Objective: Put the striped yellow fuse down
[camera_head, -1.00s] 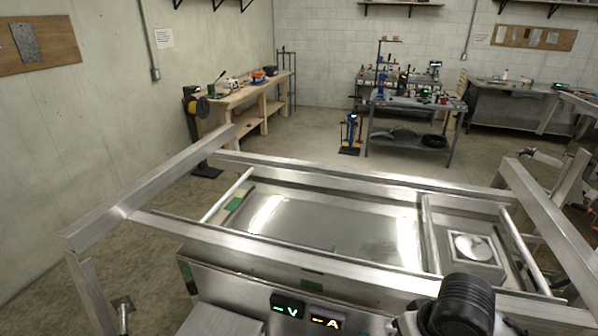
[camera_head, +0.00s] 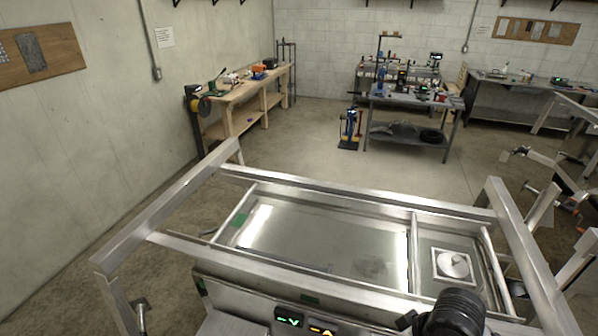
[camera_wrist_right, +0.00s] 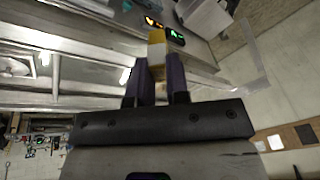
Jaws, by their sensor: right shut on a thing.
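The striped yellow fuse (camera_wrist_right: 157,50) shows in the right wrist view as a small yellow and white block. My right gripper (camera_wrist_right: 159,70) is shut on it, with a dark finger on each side, and the fuse sticks out past the fingertips. I cannot tell from this view whether it touches anything beyond. In the head view the fuse and the right gripper are hidden; only a black part of my right arm shows at the lower right. My left gripper is in neither view.
An aluminium frame (camera_head: 330,186) surrounds a shiny tray-like bed (camera_head: 320,240) with a small square plate (camera_head: 453,266) at right. A green-lit V display (camera_head: 289,317) and an amber A display (camera_head: 322,330) sit at the near side. Workbenches stand farther back, across open floor.

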